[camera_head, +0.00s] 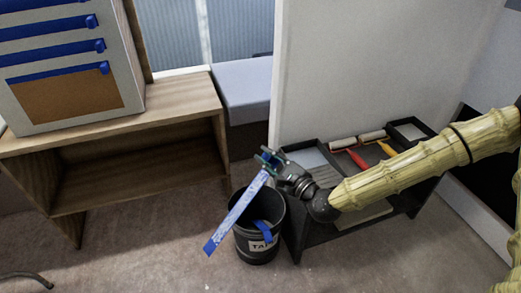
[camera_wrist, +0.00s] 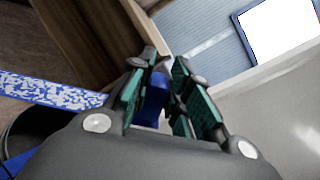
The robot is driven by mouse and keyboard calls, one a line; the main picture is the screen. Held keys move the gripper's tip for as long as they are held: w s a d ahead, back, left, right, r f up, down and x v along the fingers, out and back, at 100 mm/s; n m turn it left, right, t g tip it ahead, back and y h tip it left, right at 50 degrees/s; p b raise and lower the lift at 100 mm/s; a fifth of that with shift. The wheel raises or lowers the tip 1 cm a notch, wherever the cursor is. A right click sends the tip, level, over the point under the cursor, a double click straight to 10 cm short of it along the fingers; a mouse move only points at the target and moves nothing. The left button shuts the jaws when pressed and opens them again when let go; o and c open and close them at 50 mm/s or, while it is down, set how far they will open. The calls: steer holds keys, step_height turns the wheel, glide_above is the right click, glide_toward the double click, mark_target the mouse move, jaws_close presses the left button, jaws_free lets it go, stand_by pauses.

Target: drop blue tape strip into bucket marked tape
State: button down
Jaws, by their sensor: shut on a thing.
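My gripper (camera_head: 268,160) is shut on one end of a blue tape strip (camera_head: 236,213). The strip has white patches and slants down to the left from the jaws, across the front of the black bucket (camera_head: 259,249). Its lower end hangs outside the bucket's left side. In the wrist view, the strip (camera_wrist: 50,90) extends to the left, and blue shows between the green-padded fingers (camera_wrist: 155,100).
A wooden bench (camera_head: 110,135) at left carries a box (camera_head: 70,70) with several blue tape strips on its face. A dark cart (camera_head: 320,232) beside the bucket holds paint rollers (camera_head: 343,143) and trays. Carpeted floor is clear in front.

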steer(key=a+n+g+y+b, duration=0.1)
steer(key=n, duration=0.1)
steer(key=w+n+y+b, duration=0.1)
steer(key=n+b, duration=0.1)
steer(key=a+n+g+b, duration=0.1)
steer(key=shift+w+a+n+g+y, duration=0.2)
steer(key=shift+a+n+g+y, duration=0.1)
steer(key=shift+a+n+y, duration=0.1)
steer(key=w+f+n+g+y+b, duration=0.2)
steer(key=f+n+b, duration=0.7)
steer(key=f+b, duration=1.6)
step_height(320, 180, down, 4)
steer(key=shift+w+d+g, duration=0.25)
steer(key=shift+w+g, duration=0.45)
steer(key=shift+w, duration=0.05)
steer(key=c, duration=0.6)
jaws_free()
steer(key=shift+d, duration=0.15)
steer(key=v, duration=0.7)
steer(key=shift+d, duration=0.2)
stand_by(0.3)
